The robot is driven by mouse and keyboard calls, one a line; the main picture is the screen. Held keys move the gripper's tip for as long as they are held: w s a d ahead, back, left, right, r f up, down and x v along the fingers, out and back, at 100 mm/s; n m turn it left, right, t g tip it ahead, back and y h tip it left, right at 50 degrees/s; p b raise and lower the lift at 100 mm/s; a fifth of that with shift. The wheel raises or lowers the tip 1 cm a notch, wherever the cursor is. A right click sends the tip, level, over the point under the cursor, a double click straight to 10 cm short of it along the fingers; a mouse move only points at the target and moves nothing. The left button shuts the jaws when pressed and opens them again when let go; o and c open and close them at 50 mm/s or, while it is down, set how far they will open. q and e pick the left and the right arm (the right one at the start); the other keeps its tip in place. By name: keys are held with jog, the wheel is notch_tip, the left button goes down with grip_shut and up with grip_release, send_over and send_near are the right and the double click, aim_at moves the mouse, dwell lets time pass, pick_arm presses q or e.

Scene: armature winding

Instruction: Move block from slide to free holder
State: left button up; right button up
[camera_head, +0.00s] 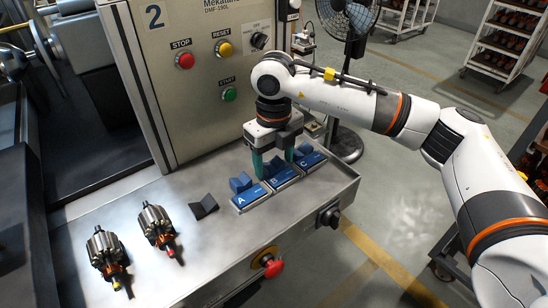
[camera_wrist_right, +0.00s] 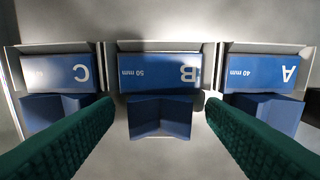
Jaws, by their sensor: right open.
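My right gripper (camera_head: 274,162) points down over the middle holder B (camera_head: 283,179) with its two green fingers apart. In the right wrist view its fingertips (camera_wrist_right: 159,104) lie either side of the blue V-shaped block (camera_wrist_right: 160,117) at holder B (camera_wrist_right: 158,72); no grip on it shows. Similar blue blocks sit at holder A (camera_wrist_right: 265,73) and holder C (camera_wrist_right: 58,73). In the head view the block at A (camera_head: 240,183) shows clearly, while the one at B is partly hidden by the fingers. A dark V-shaped piece (camera_head: 204,207) lies on the bench left of A. My left gripper is not in view.
Two armatures (camera_head: 157,228) (camera_head: 107,258) lie on the metal bench (camera_head: 190,262) at the left. A control panel (camera_head: 195,75) with buttons rises behind. A red knob (camera_head: 272,267) is on the front edge.

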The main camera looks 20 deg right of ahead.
notch_tip(320, 180, up, 12)
jog(key=b, duration=0.1)
dwell(1.0)
